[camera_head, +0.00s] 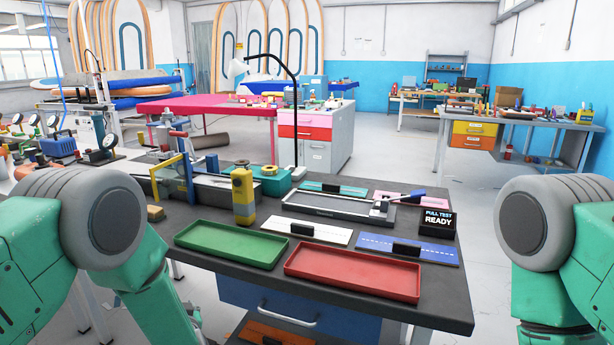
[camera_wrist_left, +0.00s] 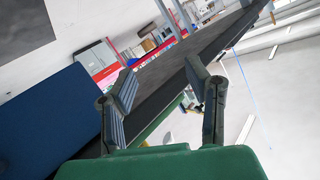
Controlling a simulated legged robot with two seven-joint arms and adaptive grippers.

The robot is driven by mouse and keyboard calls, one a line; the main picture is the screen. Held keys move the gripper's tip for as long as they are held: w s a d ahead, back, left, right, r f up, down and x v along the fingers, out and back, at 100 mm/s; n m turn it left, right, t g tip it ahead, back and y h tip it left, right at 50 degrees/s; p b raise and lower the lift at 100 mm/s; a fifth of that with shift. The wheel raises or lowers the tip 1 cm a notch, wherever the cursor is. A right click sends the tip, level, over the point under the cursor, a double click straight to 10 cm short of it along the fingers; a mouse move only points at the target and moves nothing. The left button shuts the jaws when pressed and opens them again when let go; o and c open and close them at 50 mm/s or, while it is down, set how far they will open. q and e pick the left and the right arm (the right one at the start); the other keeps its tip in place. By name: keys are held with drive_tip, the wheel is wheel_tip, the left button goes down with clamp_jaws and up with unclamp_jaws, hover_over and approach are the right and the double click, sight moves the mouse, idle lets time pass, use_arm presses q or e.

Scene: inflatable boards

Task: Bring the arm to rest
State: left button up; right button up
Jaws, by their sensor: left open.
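My left arm (camera_head: 110,225) comes in at the left edge of the head view, hanging beside the dark workbench (camera_head: 440,305). Its gripper is out of the head view. In the left wrist view my left gripper (camera_wrist_left: 162,88) is open, with its two dark fingers spread and nothing between them. The bench's dark edge and blue drawer front (camera_wrist_left: 45,125) show beyond the fingers at a tilt. My right arm (camera_head: 550,235) is at the right edge of the head view; its gripper is not in view.
On the bench lie a green tray (camera_head: 232,244), a red tray (camera_head: 352,273), several strips with black blocks, a yellow tool (camera_head: 243,195) and a small display (camera_head: 437,223) reading "PULL TEST READY". Open floor lies right of the bench.

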use_arm(q)
drive_tip(key=s+d+f+m+g+h+b, duration=0.1)
drive_tip(key=s+f+g+h, duration=0.2)
drive_tip(key=s+f, duration=0.6)
drive_tip(key=s+f+m+g+h+b, duration=0.1)
drive_tip(key=s+f+g+h, duration=0.15)
drive_tip(key=s+f, duration=0.75)
drive_tip(key=s+r+g+h+b, duration=0.1)
drive_tip(key=s+g, duration=0.2)
drive_tip(key=s, duration=0.9)
drive_tip(key=s+d+r+g, duration=0.1)
drive_tip(key=s+r+g, duration=0.1)
drive_tip(key=s, duration=0.9)
drive_tip(key=shift+s+d+r+g+h+b, duration=0.15)
drive_tip(key=shift+s+r+g+h+b, duration=0.2)
drive_tip(key=shift+g, duration=0.3)
drive_tip(key=shift+f, duration=0.15)
